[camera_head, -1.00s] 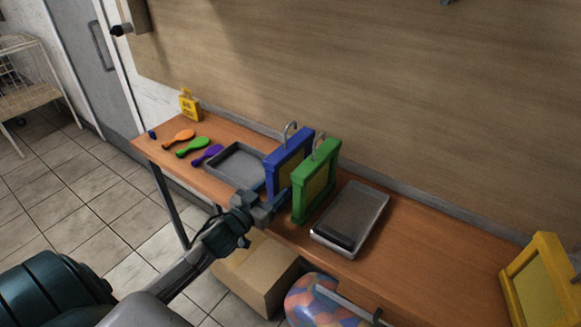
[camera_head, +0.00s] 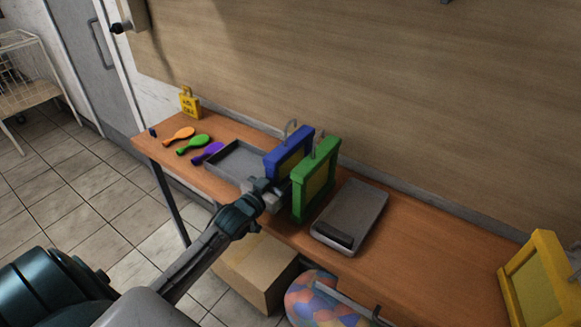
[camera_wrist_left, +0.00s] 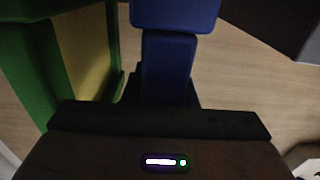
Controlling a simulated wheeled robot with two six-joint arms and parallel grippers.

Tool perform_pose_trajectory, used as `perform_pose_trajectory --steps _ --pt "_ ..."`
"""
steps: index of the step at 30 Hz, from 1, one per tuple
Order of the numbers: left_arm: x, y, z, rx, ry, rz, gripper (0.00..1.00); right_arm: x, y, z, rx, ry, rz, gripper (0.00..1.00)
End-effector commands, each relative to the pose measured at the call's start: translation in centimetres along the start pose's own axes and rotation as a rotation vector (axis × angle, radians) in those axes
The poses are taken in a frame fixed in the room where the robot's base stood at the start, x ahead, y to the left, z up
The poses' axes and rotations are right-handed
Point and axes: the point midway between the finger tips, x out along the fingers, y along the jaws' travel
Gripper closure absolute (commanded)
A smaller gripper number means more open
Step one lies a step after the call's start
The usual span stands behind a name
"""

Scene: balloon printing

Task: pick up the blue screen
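The blue screen (camera_head: 286,152) is a blue frame with a yellowish mesh, standing upright on the table with a hook on top. My left gripper (camera_head: 272,188) is at its near lower edge and hides part of it. In the left wrist view a blue bar of the screen (camera_wrist_left: 168,65) runs down to the dark gripper (camera_wrist_left: 163,100), with dark finger parts close on both sides. I cannot tell whether the fingers press on it. My right gripper is not in view.
A green screen (camera_head: 315,180) stands just right of the blue one, close to my gripper. A yellow screen (camera_head: 510,290) stands far right.

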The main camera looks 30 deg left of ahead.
Motion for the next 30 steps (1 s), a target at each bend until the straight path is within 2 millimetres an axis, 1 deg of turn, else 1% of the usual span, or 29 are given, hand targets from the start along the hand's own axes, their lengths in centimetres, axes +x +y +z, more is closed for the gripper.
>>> perform_pose_trajectory --steps 1,2,11,14,17,22,30 --pt "0.0 0.0 0.0 0.0 0.0 0.0 0.96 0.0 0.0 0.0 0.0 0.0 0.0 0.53" --pt "0.0 0.0 0.0 0.0 0.0 0.0 1.0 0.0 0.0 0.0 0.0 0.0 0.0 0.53" --pt "0.0 0.0 -0.3 0.001 0.002 0.001 1.0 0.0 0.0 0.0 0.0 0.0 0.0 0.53" --pt "0.0 0.0 -0.9 0.003 0.003 0.002 1.0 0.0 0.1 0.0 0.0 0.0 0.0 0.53" --pt "0.1 0.0 -1.9 0.003 0.004 0.002 1.0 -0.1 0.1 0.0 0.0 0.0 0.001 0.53" --pt "0.1 0.0 -4.9 0.005 0.005 0.003 1.0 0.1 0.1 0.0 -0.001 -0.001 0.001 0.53" --pt "0.1 0.0 -11.1 0.006 0.008 0.002 1.0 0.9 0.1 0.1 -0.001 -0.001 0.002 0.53"
